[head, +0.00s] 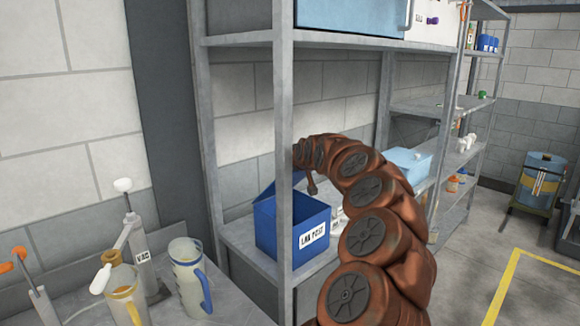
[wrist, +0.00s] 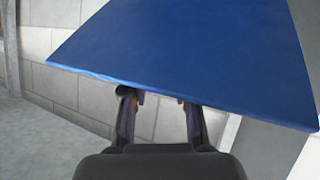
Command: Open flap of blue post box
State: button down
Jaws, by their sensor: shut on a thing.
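The blue post box (head: 280,232) stands on the grey shelf in the head view, behind an upright post. In the wrist view the flap (wrist: 190,55) is a broad blue panel across the top. My gripper (wrist: 158,104) is shut on the flap's edge; the fingertips are partly hidden by the panel.
The rack's upright post (head: 283,120) stands in front of the box. A light blue box (head: 408,162) sits farther right on the shelf. Left are a blue-handled jug (head: 189,280) and a grey lever stand labelled "VAC" (head: 142,257).

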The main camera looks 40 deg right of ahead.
jog(key=shift+a, duration=0.1)
jog(key=c, duration=0.9)
grip_release()
jog(key=v, duration=1.2)
jog(key=shift+f, duration=0.1)
